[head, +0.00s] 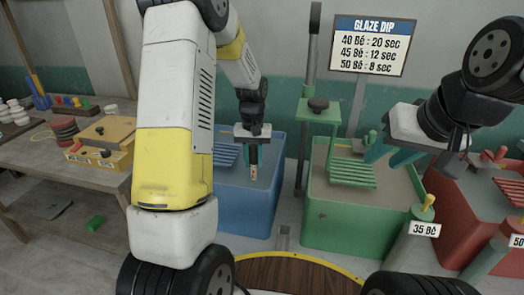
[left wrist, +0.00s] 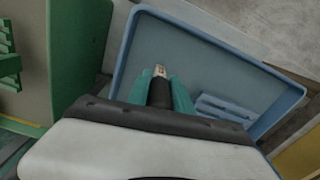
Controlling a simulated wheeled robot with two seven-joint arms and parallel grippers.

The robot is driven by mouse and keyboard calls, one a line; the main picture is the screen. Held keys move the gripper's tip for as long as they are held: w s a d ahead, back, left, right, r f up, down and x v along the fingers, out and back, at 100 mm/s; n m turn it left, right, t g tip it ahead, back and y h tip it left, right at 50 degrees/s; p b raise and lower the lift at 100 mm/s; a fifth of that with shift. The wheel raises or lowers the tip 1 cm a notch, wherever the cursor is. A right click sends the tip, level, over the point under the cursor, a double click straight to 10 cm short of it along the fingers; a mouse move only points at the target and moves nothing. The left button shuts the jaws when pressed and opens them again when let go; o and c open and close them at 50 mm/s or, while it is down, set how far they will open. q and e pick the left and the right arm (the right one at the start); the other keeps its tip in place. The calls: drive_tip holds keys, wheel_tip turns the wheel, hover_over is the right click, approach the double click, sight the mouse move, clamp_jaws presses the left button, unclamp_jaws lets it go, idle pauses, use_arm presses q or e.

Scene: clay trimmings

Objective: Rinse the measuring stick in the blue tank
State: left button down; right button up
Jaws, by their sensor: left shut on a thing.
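My left gripper (head: 253,148) is shut on the measuring stick (head: 254,172), which has a dark upper part and a pale, marked lower end. The stick points down over the blue tank (head: 240,208), inside its rim as seen from the head. In the left wrist view the teal fingers (left wrist: 160,88) hold the dark part, and the pale tip of the stick (left wrist: 160,69) shows against the tank's blue interior (left wrist: 205,65). I cannot tell whether the tip touches liquid. My right gripper (head: 388,154) has its teal fingers apart, empty, above the green tank's right side.
The green tank (head: 345,225) with a slatted rack (head: 347,175) stands right of the blue one, and a red tank (head: 490,210) further right. A grey cylinder labelled 35 Bé (head: 412,235) stands in front. A wooden table (head: 85,170) is at left. A glaze sign (head: 370,45) stands behind.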

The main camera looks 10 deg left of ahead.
use_arm(q)
drive_tip(key=shift+f, duration=0.95)
drive_tip(key=shift+r, duration=0.15)
idle(0.4)
wheel_tip(320, 180, up, 29)
idle(1.5)
idle(0.7)
